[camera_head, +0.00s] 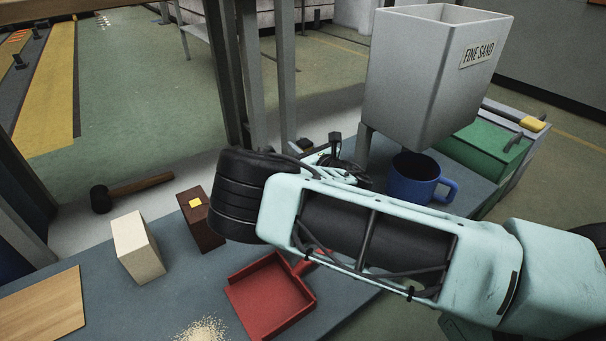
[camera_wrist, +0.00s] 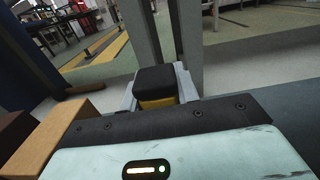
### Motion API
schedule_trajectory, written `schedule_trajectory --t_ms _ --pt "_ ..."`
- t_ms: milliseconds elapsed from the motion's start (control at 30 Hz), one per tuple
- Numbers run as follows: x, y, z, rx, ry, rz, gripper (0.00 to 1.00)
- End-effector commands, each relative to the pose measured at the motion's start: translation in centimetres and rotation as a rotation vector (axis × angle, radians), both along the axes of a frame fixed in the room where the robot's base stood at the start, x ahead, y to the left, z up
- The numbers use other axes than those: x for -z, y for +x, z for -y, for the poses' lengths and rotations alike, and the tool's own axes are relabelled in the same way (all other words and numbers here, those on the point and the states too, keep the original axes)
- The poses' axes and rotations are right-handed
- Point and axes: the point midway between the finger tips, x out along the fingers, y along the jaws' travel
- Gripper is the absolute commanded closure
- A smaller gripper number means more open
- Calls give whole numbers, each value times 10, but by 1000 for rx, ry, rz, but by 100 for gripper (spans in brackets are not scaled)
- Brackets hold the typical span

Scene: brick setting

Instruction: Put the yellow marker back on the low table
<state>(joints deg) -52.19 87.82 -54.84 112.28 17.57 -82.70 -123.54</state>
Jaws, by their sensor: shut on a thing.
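In the wrist view, my gripper (camera_wrist: 157,92) is shut on the yellow marker (camera_wrist: 157,103), whose black top stands up between the grey fingers. The marker's lower part is hidden by my wrist. In the head view my arm covers the marker, and the gripper's fingertips cannot be made out clearly. The low table (camera_head: 215,262) has a blue-grey top and runs across the front of the head view below my arm. I cannot tell how high the marker is above the table.
A red dustpan (camera_head: 268,297), a cream block (camera_head: 137,247), a dark brown block (camera_head: 203,228) and a wooden board (camera_head: 42,308) are on the table. A mallet (camera_head: 135,190) lies behind them. A blue mug (camera_head: 415,180) and a grey sand bin (camera_head: 425,80) stand right, near a green box (camera_head: 490,145).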

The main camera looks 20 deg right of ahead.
Motion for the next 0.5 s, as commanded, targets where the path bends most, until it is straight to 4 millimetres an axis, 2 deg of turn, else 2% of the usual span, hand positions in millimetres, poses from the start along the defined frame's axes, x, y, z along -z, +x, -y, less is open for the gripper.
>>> schedule_trajectory --t_ms 33,167,400,500 --pt "12 0 0 0 1 0 84" --pt "22 0 0 0 0 1 84" --pt "60 0 0 1 3 1 84" --pt "64 0 0 1 1 3 84"
